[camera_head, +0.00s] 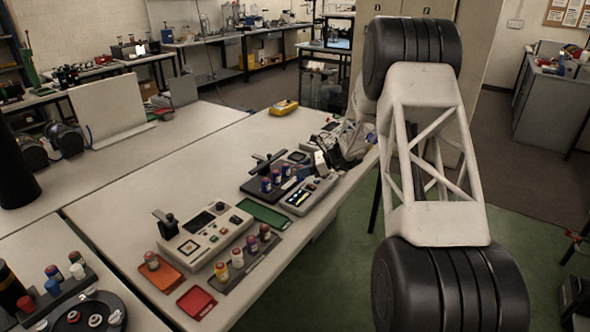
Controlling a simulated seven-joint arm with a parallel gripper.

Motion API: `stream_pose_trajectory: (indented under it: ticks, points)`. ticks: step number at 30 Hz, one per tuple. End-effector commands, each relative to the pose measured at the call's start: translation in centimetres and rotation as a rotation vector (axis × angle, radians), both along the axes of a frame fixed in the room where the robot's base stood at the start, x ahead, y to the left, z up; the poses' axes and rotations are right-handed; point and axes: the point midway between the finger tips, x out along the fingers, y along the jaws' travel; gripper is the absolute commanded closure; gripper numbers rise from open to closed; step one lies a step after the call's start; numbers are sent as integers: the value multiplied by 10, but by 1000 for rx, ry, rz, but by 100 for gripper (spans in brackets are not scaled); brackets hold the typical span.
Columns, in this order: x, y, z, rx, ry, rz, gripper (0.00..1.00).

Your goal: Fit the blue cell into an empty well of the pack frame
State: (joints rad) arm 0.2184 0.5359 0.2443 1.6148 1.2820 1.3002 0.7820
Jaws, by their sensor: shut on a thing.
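My gripper (322,160) is small and dark at the far right end of the table, low by the grey device there. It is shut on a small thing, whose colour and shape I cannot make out. Nearer, a dark rack (228,284) holds several upright cells of mixed colours (237,257). I cannot tell for sure which holder is the pack frame, and its empty wells are not clear.
A grey control box (205,236) and a second device (306,195) stand near the racks. A green tray (264,216), an orange tray (163,273) with one cell and a red tray (196,302) lie around them. A yellow box (284,107) sits farther back. The table's middle left is clear.

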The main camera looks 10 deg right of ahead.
Motion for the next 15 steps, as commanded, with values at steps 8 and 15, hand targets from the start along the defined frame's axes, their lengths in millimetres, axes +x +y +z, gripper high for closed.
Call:
stream_pose_trajectory:
  ticks: [8,15]
  points:
    - [17,0,-2,0,0,0,90]
    - [47,-1,-4,0,-1,0,90]
